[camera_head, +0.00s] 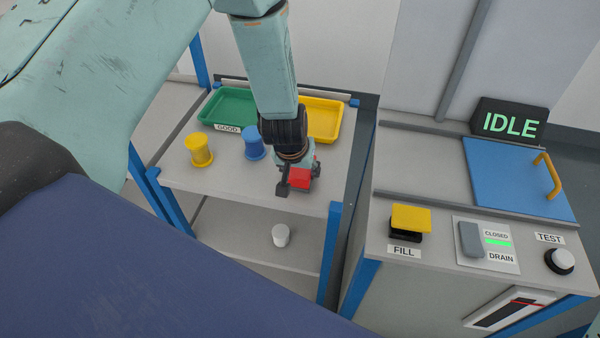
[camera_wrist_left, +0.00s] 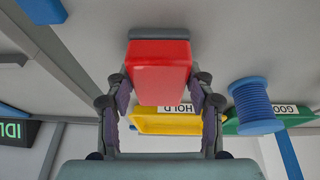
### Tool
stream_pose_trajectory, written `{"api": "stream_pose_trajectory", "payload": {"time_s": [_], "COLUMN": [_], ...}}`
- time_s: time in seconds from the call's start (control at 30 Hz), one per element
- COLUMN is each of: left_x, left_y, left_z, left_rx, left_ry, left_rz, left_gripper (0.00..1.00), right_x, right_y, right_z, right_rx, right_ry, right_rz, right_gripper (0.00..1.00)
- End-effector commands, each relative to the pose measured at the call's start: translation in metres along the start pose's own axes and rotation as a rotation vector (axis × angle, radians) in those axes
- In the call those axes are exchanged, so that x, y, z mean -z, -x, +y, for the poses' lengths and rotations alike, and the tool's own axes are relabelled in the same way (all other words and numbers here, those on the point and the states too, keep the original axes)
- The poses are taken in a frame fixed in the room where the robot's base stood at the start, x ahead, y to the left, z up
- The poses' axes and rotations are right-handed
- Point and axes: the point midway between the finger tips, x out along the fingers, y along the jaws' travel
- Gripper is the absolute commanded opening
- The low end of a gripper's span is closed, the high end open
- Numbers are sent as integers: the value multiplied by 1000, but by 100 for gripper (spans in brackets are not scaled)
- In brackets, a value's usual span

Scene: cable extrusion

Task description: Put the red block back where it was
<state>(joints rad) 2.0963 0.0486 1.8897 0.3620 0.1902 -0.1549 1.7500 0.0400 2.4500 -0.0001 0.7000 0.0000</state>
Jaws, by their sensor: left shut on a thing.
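The red block (camera_head: 299,178) is between the fingers of my left gripper (camera_head: 298,182), near the front right part of the grey table top. In the left wrist view the red block (camera_wrist_left: 159,66) sits between both fingers (camera_wrist_left: 161,100), which press on its two sides. A dark grey edge shows along one end of the block there. I cannot tell whether the block touches the table top. My right gripper is in neither view.
On the table (camera_head: 185,178) stand a yellow spool (camera_head: 199,150), a blue spool (camera_head: 252,142), a green GOOD tray (camera_head: 215,106) and a yellow tray (camera_head: 325,120), labelled HOLD in the wrist view. A white cylinder (camera_head: 281,235) stands on the lower shelf. A machine with an IDLE display (camera_head: 510,124) is at right.

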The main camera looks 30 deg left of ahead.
Motion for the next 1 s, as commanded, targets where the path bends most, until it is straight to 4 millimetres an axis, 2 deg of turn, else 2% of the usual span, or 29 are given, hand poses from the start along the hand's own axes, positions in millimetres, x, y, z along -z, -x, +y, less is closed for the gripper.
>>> {"api": "stream_pose_trajectory", "payload": {"time_s": [0.03, 0.07, 0.2, 0.23, 0.5, 0.83, 1.0], "left_x": [-1, 0, 0, 0, 0, 0, 2], "left_y": [-3, -3, -2, -2, -1, 1, 22], "left_z": [0, 0, 0, 0, 0, 0, 0], "left_rx": [0, 0, 0, 0, 0, 0, -1], "left_ry": [0, 0, 0, 0, 0, 0, 0], "left_rz": [2, 2, 2, 1, 1, 2, 4], "left_gripper": [19, 14, 14, 54, 77, 77, 77], "right_x": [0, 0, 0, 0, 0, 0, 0], "right_y": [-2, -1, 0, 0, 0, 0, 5], "right_z": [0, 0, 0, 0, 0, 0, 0], "right_rx": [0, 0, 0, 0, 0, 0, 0], "right_ry": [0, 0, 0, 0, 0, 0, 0], "right_rz": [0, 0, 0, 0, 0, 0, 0], "right_gripper": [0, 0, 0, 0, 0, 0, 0]}}
